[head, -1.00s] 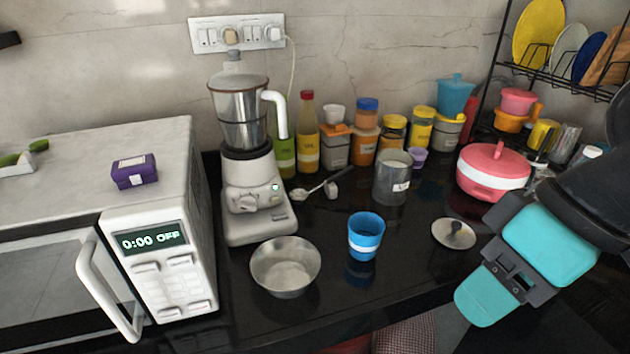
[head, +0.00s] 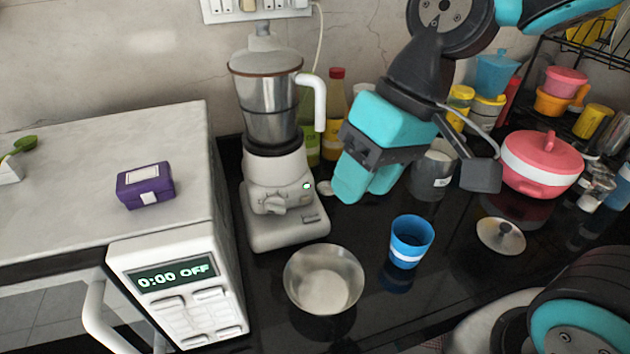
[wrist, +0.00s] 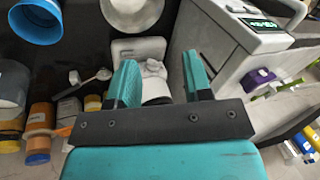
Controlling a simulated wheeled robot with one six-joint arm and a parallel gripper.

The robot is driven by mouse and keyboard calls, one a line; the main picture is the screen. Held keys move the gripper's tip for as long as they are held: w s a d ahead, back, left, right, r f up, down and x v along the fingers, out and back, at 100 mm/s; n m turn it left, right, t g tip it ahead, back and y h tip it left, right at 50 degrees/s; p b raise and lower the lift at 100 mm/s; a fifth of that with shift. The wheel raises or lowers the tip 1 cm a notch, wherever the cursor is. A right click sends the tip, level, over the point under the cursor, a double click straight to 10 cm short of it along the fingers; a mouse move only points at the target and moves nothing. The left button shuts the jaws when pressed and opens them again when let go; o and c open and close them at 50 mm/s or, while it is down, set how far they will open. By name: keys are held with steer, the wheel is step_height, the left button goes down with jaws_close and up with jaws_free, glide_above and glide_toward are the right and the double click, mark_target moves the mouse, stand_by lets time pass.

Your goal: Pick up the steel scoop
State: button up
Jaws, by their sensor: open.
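The steel scoop (wrist: 103,74) lies on the black counter in the wrist view, left of my fingers, its thin handle running down and to the left. In the head view only a pale bit of its bowl (head: 325,187) shows beside my gripper; the rest is hidden behind the gripper. My gripper (head: 364,191) is open and empty, above the counter between the mixer grinder and the steel canister. In the wrist view its two teal fingers (wrist: 160,64) stand apart, with the mixer grinder behind them. The scoop is outside the gap between them.
The mixer grinder (head: 275,165) stands left of my gripper. A steel canister (head: 430,175) is close on the right, with bottles and jars behind. A steel bowl (head: 323,280), blue cup (head: 410,241), steel lid (head: 501,237) and pink pot (head: 540,165) occupy the counter.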

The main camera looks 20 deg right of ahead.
steer(key=w+d+m+p, duration=0.1)
steer(key=w+d+m, duration=0.45)
steer(key=w, duration=0.35)
steer(key=w+d+m, duration=0.5)
steer(key=w+m, duration=0.1)
steer(key=w, duration=0.2)
steer(key=w+d+f+m+t+p, duration=0.1)
steer(key=w+d+f+m, duration=0.25)
steer(key=d, duration=0.35)
steer(key=w+d+f+m, duration=0.2)
steer(key=w+d+m, duration=0.3)
steer(key=d, duration=0.2)
steer(key=shift+m+y, duration=0.3)
steer(key=x, duration=0.4)
steer(key=p+x, duration=0.1)
steer(key=x, duration=0.3)
steer(key=p+x, duration=0.1)
steer(key=x, duration=0.2)
steer(key=shift+d+f, duration=0.2)
steer(key=shift+f, duration=0.3)
steer(key=shift+s+p+x, duration=0.15)
steer(key=shift+p+x, duration=0.4)
steer(key=shift+x, duration=0.9)
steer(key=shift+s+p+x, duration=0.15)
steer(key=shift+p+x, duration=0.35)
steer(key=shift+x, duration=1)
jaws_close()
